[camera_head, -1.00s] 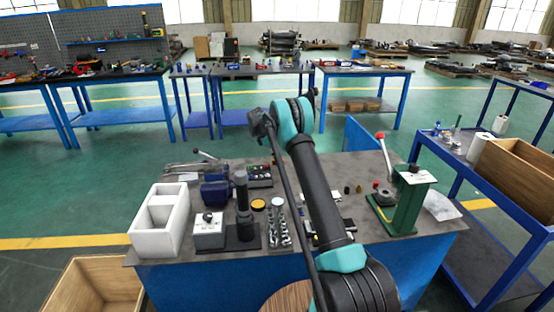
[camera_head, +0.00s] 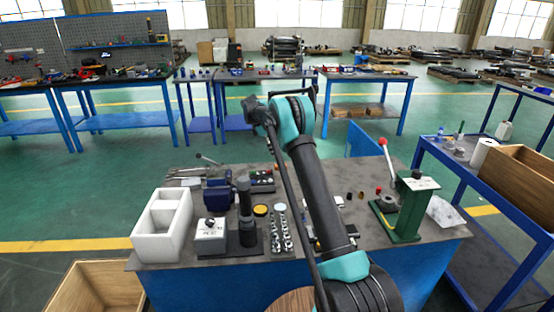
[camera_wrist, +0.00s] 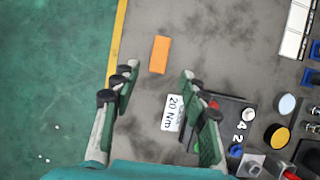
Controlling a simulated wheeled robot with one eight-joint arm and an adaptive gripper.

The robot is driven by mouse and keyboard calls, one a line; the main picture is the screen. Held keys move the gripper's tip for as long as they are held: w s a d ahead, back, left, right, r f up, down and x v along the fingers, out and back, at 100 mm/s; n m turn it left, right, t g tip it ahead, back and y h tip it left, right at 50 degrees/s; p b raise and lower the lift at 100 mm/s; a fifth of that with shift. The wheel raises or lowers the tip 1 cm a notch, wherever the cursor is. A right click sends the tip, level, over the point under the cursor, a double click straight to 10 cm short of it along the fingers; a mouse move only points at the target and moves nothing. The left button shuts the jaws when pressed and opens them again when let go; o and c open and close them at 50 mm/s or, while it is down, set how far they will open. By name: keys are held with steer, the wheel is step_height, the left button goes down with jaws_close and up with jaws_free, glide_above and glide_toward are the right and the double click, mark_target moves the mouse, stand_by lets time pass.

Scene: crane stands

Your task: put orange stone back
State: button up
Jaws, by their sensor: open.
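The orange stone (camera_wrist: 159,54) is a small flat rectangular block lying on the grey bench top (camera_wrist: 205,50) in the wrist view. My gripper (camera_wrist: 160,72) is open, its two fingers apart. In the wrist picture the stone appears just beyond and between the fingertips, and nothing is held. How high the fingers are above the bench I cannot tell. In the head view my arm covers part of the bench, and I cannot make out the stone or the fingers there.
A "20 Nm" card (camera_wrist: 172,113) and a dark numbered board (camera_wrist: 232,117) lie near the right finger. A yellow disc (camera_wrist: 276,136) is farther right. The head view shows a white divided box (camera_head: 162,228) and a green press (camera_head: 405,207). Bare bench surrounds the stone.

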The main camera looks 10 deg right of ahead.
steer(key=s+d+r+m+t+y, duration=0.1)
steer(key=s+d+r+m, duration=0.15)
steer(key=s, duration=0.65)
steer(key=s+d+r+m+y, duration=0.15)
steer(key=s+r+m, duration=0.25)
steer(key=s, duration=0.4)
steer(key=s+d+r+m+t, duration=0.1)
steer(key=s+d+r+m, duration=0.2)
steer(key=s, duration=0.6)
steer(key=s+f+m, duration=0.2)
steer(key=s+f, duration=0.1)
steer(key=s, duration=0.7)
steer(key=s+f+m+t+y, duration=0.1)
steer(key=s+f+m, duration=0.2)
steer(key=s, duration=0.7)
steer(key=s+d+f+m+t+y, duration=0.1)
steer(key=s+f+m, duration=0.2)
steer(key=s, duration=0.6)
steer(key=shift+s+f, duration=0.4)
steer(key=shift+f, duration=0.2)
steer(key=shift+m, duration=0.25)
steer(key=shift+c, duration=0.6)
